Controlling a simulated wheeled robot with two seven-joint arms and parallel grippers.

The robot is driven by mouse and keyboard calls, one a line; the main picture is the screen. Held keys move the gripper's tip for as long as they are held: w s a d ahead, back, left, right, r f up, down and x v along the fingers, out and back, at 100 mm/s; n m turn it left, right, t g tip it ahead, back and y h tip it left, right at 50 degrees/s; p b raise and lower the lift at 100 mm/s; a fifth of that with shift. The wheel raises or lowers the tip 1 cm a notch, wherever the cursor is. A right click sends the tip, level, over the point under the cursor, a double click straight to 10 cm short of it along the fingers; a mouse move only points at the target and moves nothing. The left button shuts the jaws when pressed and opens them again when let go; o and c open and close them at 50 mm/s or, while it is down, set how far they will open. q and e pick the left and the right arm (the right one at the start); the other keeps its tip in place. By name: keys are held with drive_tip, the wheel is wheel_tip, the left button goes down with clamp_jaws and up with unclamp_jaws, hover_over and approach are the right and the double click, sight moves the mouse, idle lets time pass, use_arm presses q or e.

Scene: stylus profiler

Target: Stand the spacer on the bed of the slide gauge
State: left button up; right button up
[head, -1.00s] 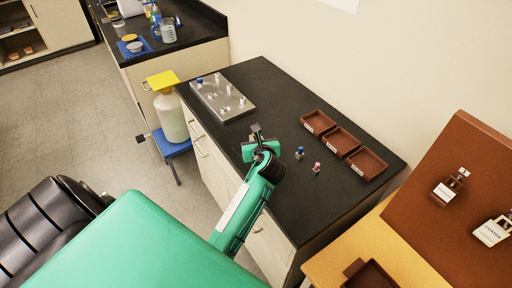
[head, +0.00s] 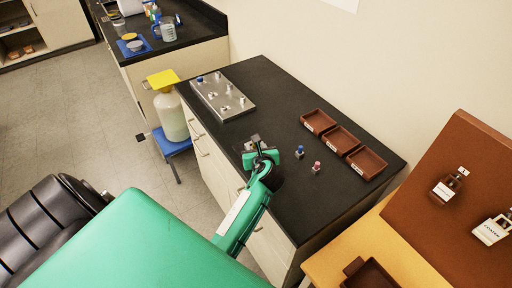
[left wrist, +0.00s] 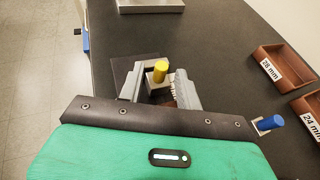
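My right gripper is not in view.
A metal plate with several small posts (head: 236,112) lies at the back left of the bench. Blue-topped (head: 300,152) and red-topped (head: 316,167) pieces stand right of my gripper. Three brown trays (head: 340,139) line the wall side. The bench between plate and trays is clear.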

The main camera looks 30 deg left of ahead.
use_arm(q)
drive_tip(key=shift+r, duration=0.2)
drive_tip(key=b+v, duration=0.1)
drive_tip(key=v, duration=1.1)
drive_tip(key=shift+f+b, duration=0.1)
drive_tip(key=shift+b, duration=0.3)
drive_tip(key=shift+s, duration=0.1)
